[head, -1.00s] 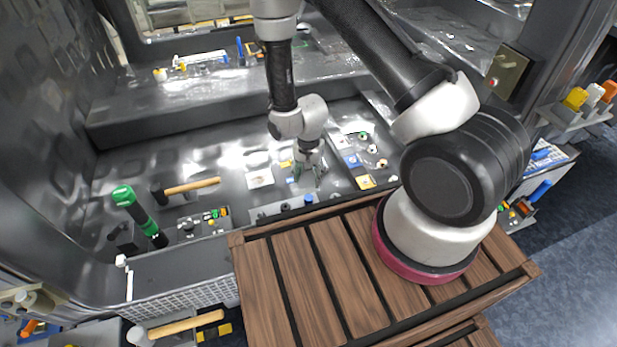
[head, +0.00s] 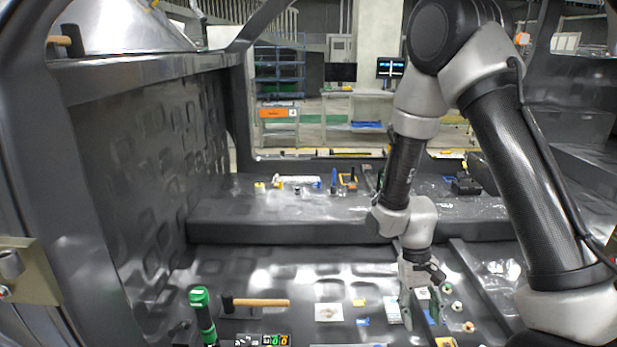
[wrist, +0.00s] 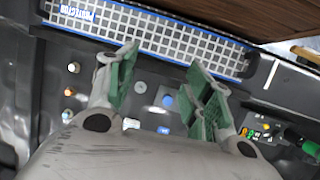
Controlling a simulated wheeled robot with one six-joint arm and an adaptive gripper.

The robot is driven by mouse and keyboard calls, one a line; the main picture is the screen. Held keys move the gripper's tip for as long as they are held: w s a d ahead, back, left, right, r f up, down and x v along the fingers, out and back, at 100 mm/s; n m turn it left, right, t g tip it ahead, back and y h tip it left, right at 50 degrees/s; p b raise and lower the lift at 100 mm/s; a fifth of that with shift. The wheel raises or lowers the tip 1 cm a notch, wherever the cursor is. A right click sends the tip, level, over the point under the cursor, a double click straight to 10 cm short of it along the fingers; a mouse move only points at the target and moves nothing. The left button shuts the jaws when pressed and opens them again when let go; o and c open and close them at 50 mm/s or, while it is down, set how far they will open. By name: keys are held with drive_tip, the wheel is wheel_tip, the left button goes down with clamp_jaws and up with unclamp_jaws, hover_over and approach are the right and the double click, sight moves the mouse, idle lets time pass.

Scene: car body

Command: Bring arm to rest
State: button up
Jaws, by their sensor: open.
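My gripper (head: 420,296) hangs from my arm over the floor of the car body, right of centre in the head view. Its fingertips point down. In the wrist view its green-padded fingers (wrist: 165,90) stand wide apart with nothing between them. Blue and white items show on the floor below the fingers. My arm is bent, with its upper links raised on the right of the head view.
A hammer (head: 255,302) and a green-topped tool (head: 203,312) are at lower left. Several small parts lie around the gripper. A raised ledge (head: 290,230) crosses behind it. A white grid panel (wrist: 160,32) shows in the wrist view.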

drive_tip(key=s+d+r+t, duration=0.3)
drive_tip(key=r, duration=0.8)
drive_tip(key=s+d+r+t+y, duration=0.1)
drive_tip(key=s+d+r+t, duration=0.1)
drive_tip(key=r, duration=0.9)
drive_tip(key=s+d+r+t, duration=0.3)
drive_tip(key=s+d+r, duration=0.2)
drive_tip(key=r, duration=0.6)
drive_tip(key=shift+r+t, duration=0.2)
drive_tip(key=shift+t, duration=0.1)
